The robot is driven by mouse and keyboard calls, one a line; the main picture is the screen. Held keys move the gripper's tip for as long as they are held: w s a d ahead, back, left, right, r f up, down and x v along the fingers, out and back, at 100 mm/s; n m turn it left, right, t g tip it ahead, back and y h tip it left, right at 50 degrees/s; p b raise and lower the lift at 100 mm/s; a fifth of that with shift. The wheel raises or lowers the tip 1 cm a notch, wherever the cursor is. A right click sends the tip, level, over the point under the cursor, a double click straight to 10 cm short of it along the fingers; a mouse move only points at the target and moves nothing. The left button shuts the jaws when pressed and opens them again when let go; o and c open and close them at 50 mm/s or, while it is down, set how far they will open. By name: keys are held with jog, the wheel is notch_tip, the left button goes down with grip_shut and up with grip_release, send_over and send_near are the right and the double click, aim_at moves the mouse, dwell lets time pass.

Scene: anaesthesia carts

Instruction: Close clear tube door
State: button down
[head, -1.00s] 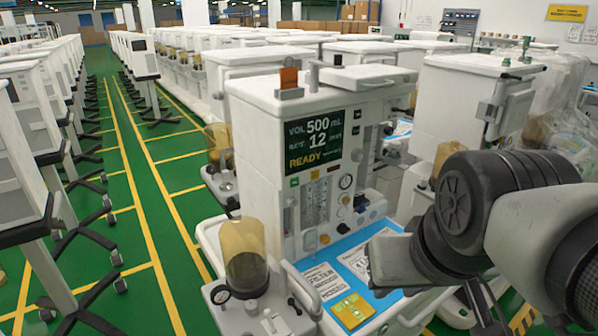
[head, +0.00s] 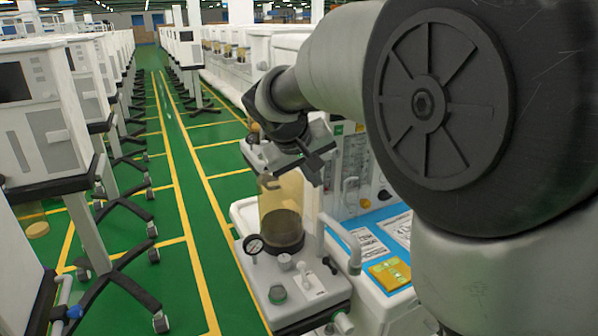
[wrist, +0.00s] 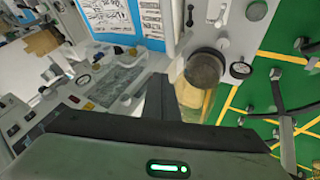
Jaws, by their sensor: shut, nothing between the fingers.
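The anaesthesia cart's front panel (head: 350,175) stands in the middle of the head view, partly hidden behind my arm. The panel's tube section shows in the wrist view (wrist: 118,82), tilted, left of my fingers. I cannot make out the clear door's edges or how far open it is. My gripper (head: 316,172) is in front of the panel's left side, above the amber canister (head: 280,205). In the wrist view my gripper (wrist: 162,98) is shut and empty, between the tube section and the canister (wrist: 192,95). I cannot tell whether it touches the door.
The blue worktop (head: 350,228) with printed sheets and a yellow label lies below the panel. A gauge (head: 253,244) and knobs sit on the ledge by the canister. A green aisle (head: 205,160) with yellow lines is free at left, beside a row of carts (head: 40,130).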

jog(key=w+d+f, duration=0.5)
jog(key=d+f, duration=0.1)
jog(key=shift+w+d+f+b, duration=0.2)
jog(key=shift+d+f+b, duration=0.05)
jog(key=shift+f+b, duration=0.1)
jog(key=shift+d+r, duration=0.1)
